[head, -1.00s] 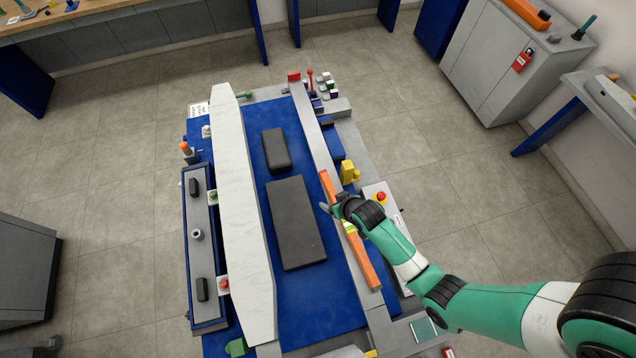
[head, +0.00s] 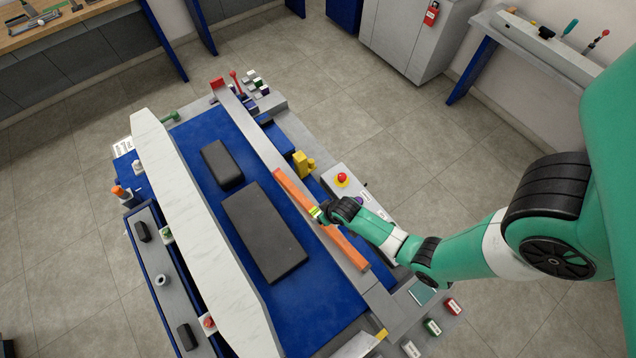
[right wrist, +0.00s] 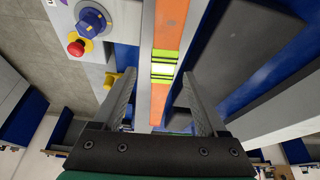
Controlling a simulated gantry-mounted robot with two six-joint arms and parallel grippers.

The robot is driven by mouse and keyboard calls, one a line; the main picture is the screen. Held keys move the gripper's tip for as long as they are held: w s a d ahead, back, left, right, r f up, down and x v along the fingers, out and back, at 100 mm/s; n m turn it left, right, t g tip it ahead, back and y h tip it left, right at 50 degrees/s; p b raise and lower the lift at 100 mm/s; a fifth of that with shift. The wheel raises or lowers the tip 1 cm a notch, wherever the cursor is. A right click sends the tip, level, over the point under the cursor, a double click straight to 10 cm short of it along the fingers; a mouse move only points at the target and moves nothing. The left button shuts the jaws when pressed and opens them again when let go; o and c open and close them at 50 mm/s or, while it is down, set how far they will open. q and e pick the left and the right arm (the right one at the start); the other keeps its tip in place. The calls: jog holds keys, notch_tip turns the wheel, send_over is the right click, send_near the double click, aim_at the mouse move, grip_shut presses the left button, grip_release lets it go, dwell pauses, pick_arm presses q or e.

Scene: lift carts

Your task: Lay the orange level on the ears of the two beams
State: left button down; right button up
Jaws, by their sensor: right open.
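The orange level (head: 345,250) lies lengthwise along a long grey beam (head: 244,118) on the right side of the blue bed in the head view. Its yellow-green vial (head: 315,212) shows near its middle, and the level is also in the right wrist view (right wrist: 170,20). My right gripper (head: 322,214) is at the level's middle, by the vial. In the right wrist view my right gripper (right wrist: 160,80) is open, with a finger on each side of the level; contact cannot be told. The beam ears are not clearly distinguishable. My left gripper is out of view.
A long white slab (head: 195,220) runs along the bed's left side. Two dark blocks (head: 263,230) (head: 221,163) lie on the blue bed (head: 205,130). A yellow part (head: 303,164) and a red emergency button (head: 342,178) stand right of the beam.

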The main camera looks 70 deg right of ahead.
jog(key=b+x, duration=0.3)
jog(key=shift+w+a+f+b, duration=0.1)
jog(key=shift+a+f+b, duration=0.1)
jog(key=shift+f+b, duration=0.2)
jog(key=shift+w+d+f, duration=0.2)
jog(key=shift+w+f, duration=0.15)
jog(key=shift+f, duration=0.2)
jog(key=shift+c, duration=0.3)
grip_shut()
